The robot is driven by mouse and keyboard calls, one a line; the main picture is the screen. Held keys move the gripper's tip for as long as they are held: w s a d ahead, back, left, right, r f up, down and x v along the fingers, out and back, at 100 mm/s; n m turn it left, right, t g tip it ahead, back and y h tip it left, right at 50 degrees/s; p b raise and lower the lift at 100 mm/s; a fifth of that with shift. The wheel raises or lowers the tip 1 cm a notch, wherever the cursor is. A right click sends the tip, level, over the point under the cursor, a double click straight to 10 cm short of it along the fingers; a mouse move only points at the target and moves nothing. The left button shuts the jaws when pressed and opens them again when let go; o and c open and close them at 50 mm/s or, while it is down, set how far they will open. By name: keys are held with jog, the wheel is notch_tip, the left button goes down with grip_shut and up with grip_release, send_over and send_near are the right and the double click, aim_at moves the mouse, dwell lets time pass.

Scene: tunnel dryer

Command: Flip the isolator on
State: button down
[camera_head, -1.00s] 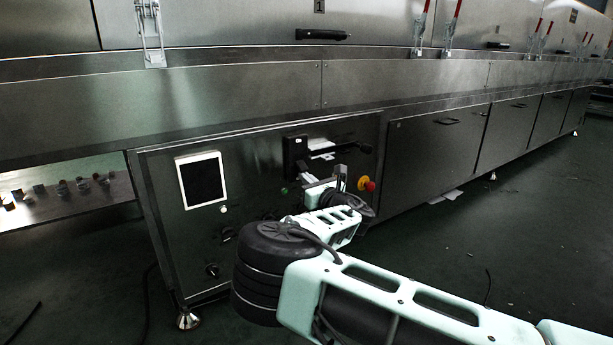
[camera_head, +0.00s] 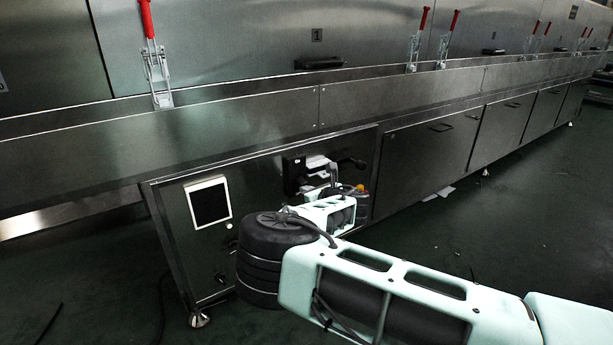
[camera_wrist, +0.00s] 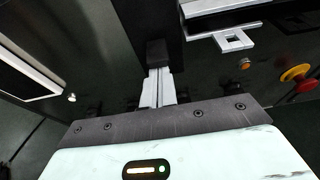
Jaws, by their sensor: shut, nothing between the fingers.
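The isolator appears to be the dark switch unit (camera_head: 292,174) on the control panel. It has a pale plate and a black handle (camera_head: 352,164) reaching out to the right; I cannot tell its switch position. My gripper (camera_head: 333,172) is in front of the unit, just left of the handle. In the wrist view my gripper (camera_wrist: 157,54) is shut and empty, its dark tips overlapping a dark upright part (camera_wrist: 148,22). I cannot tell whether they touch. A pale bracket with a square opening (camera_wrist: 235,41) is to the right of the tips.
A white-framed screen (camera_head: 208,201) is on the panel's left. An orange button (camera_wrist: 245,63) and a red emergency knob on yellow (camera_wrist: 297,74) are right of my gripper. Red-handled latches (camera_head: 148,20) line the dryer above.

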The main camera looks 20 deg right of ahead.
notch_tip(320, 180, up, 2)
jog(key=g+p, duration=0.1)
jog(key=p, duration=0.2)
jog(key=shift+s+h+p, duration=0.1)
jog(key=shift+h+p, duration=0.2)
jog(key=shift+p, duration=0.05)
jog(key=shift+f+g, duration=0.3)
jog(key=shift+f, duration=0.2)
jog(key=shift+r, duration=0.15)
jog(key=shift+r+p, duration=0.7)
jog(key=shift+r, duration=0.1)
